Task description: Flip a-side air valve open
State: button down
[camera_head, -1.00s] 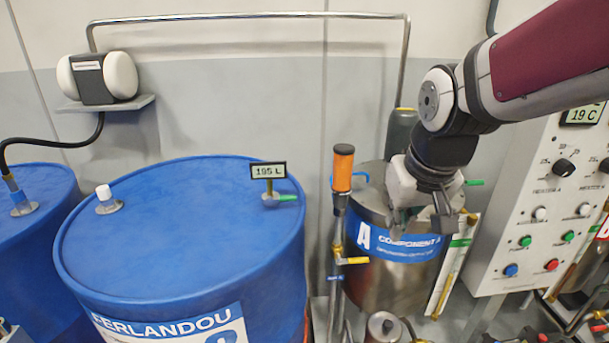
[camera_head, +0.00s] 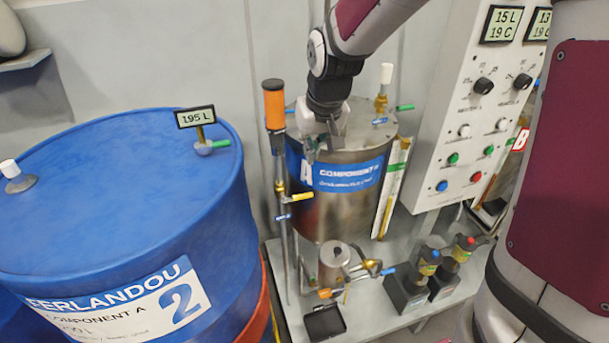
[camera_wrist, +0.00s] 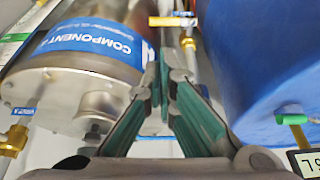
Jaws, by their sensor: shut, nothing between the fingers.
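My gripper (camera_head: 311,152) is shut and empty. In the head view it hangs at the left front edge of the steel Component A tank (camera_head: 335,207). The wrist view shows its fingers (camera_wrist: 165,70) together between the tank (camera_wrist: 100,75) and the blue drum (camera_wrist: 255,60). The tank lid carries a blue-handled valve (camera_head: 380,121) and a green handle (camera_head: 405,107). The pipe left of the tank has a yellow handle (camera_head: 302,197) and a blue handle (camera_head: 283,217). Which handle is the air valve is not clear.
An orange-topped pump (camera_head: 274,105) stands left of the tank. The blue drum (camera_head: 110,210) with a 195 L display (camera_head: 195,117) fills the left. A control panel (camera_head: 470,120) stands right. A small steel pot (camera_head: 334,263) and black blocks (camera_head: 407,290) sit below.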

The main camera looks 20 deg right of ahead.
aim_at(305, 194)
jog(key=x, duration=1.4)
jog(key=shift+s+a+b, duration=0.1)
jog(key=shift+s+b, duration=0.2)
jog(key=shift+b, duration=0.1)
